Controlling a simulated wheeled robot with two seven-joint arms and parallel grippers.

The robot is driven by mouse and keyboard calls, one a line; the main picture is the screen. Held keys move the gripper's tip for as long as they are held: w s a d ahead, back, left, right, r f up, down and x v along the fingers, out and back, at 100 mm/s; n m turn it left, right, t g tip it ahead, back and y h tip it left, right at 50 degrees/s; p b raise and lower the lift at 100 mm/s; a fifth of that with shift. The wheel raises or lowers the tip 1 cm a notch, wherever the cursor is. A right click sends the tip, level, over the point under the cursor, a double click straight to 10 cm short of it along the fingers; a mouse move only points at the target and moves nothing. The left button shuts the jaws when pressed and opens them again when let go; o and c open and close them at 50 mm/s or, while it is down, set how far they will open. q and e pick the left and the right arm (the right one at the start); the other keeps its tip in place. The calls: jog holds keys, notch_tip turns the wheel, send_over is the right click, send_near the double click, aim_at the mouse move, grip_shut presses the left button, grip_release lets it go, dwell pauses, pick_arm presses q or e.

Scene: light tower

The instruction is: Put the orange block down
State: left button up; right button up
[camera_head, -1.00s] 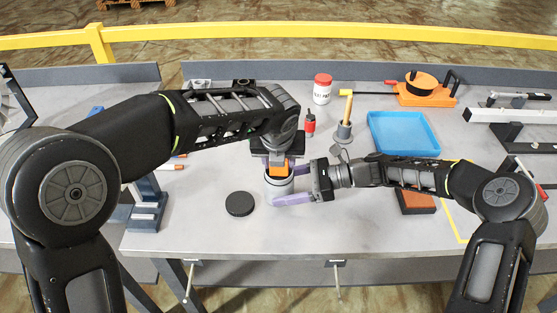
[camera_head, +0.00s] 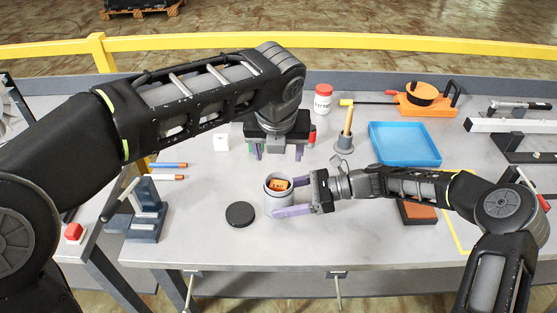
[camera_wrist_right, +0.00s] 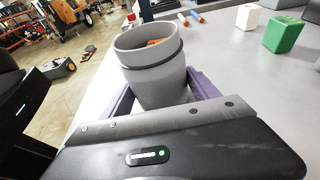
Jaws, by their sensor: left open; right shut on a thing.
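The orange block (camera_head: 278,184) is inside a grey cup (camera_head: 279,201) on the table; its top shows at the mouth. A bit of orange also shows inside the cup in the right wrist view (camera_wrist_right: 155,42). My right gripper (camera_head: 292,197) is shut on the cup, its purple fingers on either side; the cup also shows in the right wrist view (camera_wrist_right: 160,85). My left gripper (camera_head: 278,152) is open and empty, pointing down behind the cup, apart from it.
A black disc (camera_head: 240,214) lies left of the cup. A white block (camera_head: 221,143) and a green block (camera_wrist_right: 283,34) stand farther back. A blue tray (camera_head: 404,145) and a grey holder (camera_head: 344,143) are to the right. The table front is mostly clear.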

jog(key=shift+w+d+f, duration=0.1)
jog(key=shift+d+f, duration=0.05)
dwell(0.5)
jog(key=o, duration=0.8)
jog(key=shift+w, duration=0.1)
jog(key=shift+o, duration=1.2)
jog(key=v, duration=1.2)
